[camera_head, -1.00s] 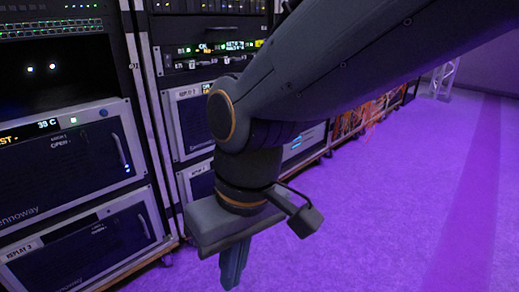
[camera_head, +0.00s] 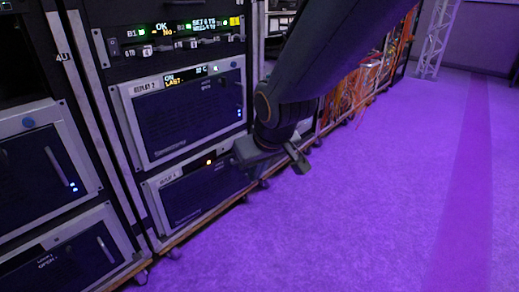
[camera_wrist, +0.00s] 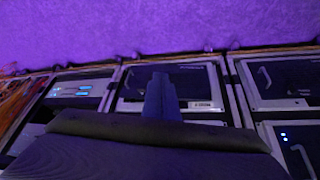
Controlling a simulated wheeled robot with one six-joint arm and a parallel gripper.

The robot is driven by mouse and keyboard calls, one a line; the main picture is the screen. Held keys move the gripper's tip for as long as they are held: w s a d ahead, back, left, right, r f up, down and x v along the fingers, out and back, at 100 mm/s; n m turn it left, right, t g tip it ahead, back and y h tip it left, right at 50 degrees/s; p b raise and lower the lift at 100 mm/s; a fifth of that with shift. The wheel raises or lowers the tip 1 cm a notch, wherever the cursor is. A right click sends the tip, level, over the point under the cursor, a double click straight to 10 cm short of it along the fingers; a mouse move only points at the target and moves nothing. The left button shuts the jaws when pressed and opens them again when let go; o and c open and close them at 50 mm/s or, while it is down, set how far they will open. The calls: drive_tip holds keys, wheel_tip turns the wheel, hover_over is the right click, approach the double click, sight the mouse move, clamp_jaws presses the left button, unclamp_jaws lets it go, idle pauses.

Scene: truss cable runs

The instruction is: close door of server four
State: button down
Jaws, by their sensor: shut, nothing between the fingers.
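The middle rack holds two framed server units in the head view. The upper one (camera_head: 190,115) has a lit display and a dark front. The lower one (camera_head: 205,192) has an orange light; its label is too small to read surely, so I cannot tell if it is server four. My wrist hides its right end. A framed dark front (camera_wrist: 195,80) with a white label also shows in the wrist view. My gripper (camera_wrist: 160,80) is shut and empty, its fingers over that front; I cannot tell whether they touch. No door stands clearly swung out.
The left rack has framed units with handles, an upper one (camera_head: 40,155) and a lower one (camera_head: 75,255). A rack with orange cables (camera_head: 350,95) stands beyond my arm. The purple floor (camera_head: 380,210) is clear on the right. A white truss (camera_head: 437,40) stands at the back.

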drive_tip(key=w+f+n+t+y, duration=0.15)
drive_tip(key=w+f, duration=0.35)
drive_tip(key=w, duration=0.6)
drive_tip(key=w+f+t+y, duration=0.25)
drive_tip(key=w+f, duration=0.25)
drive_tip(key=w, duration=0.7)
drive_tip(key=w+d+f+n+t+y+b, duration=0.1)
drive_tip(key=w+d+f+t+y+b, duration=0.15)
drive_tip(key=d+f+y, duration=0.55)
drive_tip(key=w+a+f+t+h+b, duration=0.1)
drive_tip(key=w+a+f+b, duration=0.1)
drive_tip(key=w+a+b, duration=0.4)
drive_tip(key=w+a, duration=0.2)
drive_tip(key=a, duration=0.3)
drive_tip(key=shift+w+a+h, duration=0.3)
drive_tip(key=shift+w+a, duration=0.1)
